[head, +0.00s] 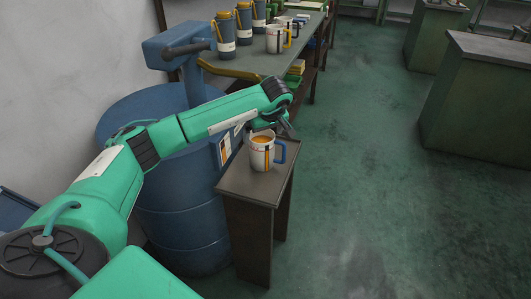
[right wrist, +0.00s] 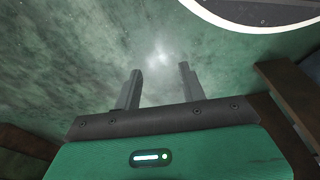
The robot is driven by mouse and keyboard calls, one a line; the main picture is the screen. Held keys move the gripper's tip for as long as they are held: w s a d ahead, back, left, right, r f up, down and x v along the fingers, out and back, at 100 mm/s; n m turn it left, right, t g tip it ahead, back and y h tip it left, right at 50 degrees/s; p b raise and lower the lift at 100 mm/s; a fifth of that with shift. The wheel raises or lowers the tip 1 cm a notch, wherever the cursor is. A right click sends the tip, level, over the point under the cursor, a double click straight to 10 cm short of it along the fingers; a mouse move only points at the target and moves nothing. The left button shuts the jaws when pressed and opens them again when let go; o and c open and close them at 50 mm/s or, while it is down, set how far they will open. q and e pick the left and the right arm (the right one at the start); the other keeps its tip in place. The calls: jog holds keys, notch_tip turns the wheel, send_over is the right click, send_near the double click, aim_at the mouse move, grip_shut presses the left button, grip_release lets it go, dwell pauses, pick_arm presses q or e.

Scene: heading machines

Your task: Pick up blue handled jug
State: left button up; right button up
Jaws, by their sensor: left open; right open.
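A white jug with a blue handle (head: 263,152) stands upright on a small dark side table (head: 239,183) in the head view. It holds something orange-brown, and its handle points right. My left gripper (head: 284,127) is just above and behind the jug's rim, seen small and partly blurred against the dark floor; I cannot tell whether it touches the jug. It holds nothing that I can see. My right gripper (right wrist: 158,92) shows in the right wrist view with its two fingers apart and nothing between them.
A blue drum (head: 185,225) stands left of the side table, under my left arm. A long workbench (head: 262,64) behind bears several flasks and another white jug (head: 275,40) with a yellow handle. Green cabinets (head: 480,100) stand at right. The floor between is clear.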

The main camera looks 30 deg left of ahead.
aim_at(262, 140)
pick_arm(q)
jog(key=x, duration=0.5)
jog(key=shift+w+f, duration=0.1)
jog(key=c, duration=1.2)
jog(key=shift+c, duration=1.2)
pick_arm(e)
jog(key=shift+s+d+f, duration=0.15)
jog(key=shift+s+f, duration=0.15)
jog(key=shift+f, duration=0.45)
